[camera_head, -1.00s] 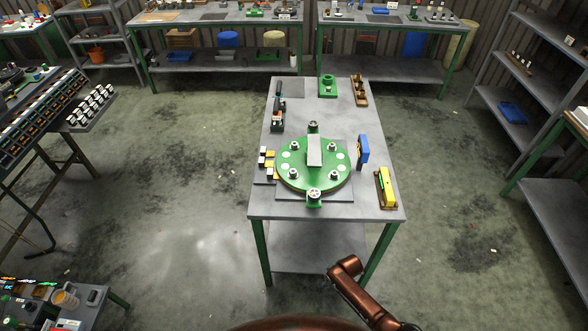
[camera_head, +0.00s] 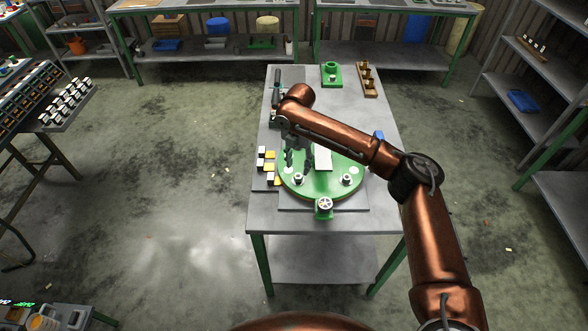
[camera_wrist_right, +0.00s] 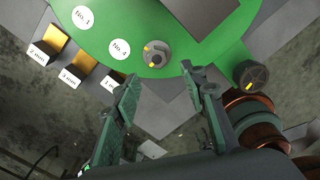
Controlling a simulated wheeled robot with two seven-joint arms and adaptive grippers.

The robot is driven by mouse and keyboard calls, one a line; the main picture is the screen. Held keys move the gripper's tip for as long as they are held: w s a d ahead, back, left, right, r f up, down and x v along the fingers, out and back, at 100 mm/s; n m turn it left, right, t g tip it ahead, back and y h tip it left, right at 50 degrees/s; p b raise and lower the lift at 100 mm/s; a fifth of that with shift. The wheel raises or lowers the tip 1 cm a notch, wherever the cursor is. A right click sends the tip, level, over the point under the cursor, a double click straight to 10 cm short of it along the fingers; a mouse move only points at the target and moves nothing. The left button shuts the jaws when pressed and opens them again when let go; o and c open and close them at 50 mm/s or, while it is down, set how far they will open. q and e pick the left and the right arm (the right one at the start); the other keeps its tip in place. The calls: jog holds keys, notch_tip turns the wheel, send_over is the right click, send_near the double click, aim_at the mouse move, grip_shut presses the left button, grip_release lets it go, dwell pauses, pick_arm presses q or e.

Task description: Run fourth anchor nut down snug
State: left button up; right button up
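The round green plate (camera_head: 322,190) lies on the table, with a grey block (camera_head: 322,157) at its middle. A nut (camera_head: 297,179) sits at the plate's lower left, and another nut (camera_head: 347,180) at its lower right. In the right wrist view, the nut (camera_wrist_right: 157,54) beside the label "No. 4" (camera_wrist_right: 120,50) has a yellow mark. My right gripper (camera_head: 299,163) is above the plate's left part, near the lower-left nut. Its fingers (camera_wrist_right: 165,92) are apart with nothing between them. My arm hides the plate's far side. My left gripper is out of view.
A clamp with a round knob (camera_head: 324,205) stands at the plate's near edge and shows in the wrist view (camera_wrist_right: 250,75). Yellow gauge blocks (camera_head: 269,168) lie at the left. A green fixture (camera_head: 331,76) and a wooden rack (camera_head: 369,80) stand at the back.

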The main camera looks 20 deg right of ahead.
aim_at(298, 176)
jog(key=shift+w+d+r, duration=0.15)
jog(key=shift+w+r, duration=0.1)
jog(key=shift+w, duration=0.1)
jog(key=shift+w+f, duration=0.1)
jog(key=shift+f, duration=0.1)
notch_tip(298, 176, down, 2)
jog(key=shift+f, duration=0.25)
notch_tip(298, 176, down, 3)
jog(key=shift+d+f+b, duration=0.1)
jog(key=shift+f+b, duration=0.1)
jog(key=shift+b, duration=0.3)
jog(key=shift+f, duration=0.5)
jog(key=c, duration=0.6)
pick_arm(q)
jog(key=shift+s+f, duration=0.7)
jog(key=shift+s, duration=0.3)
pick_arm(e)
grip_shut()
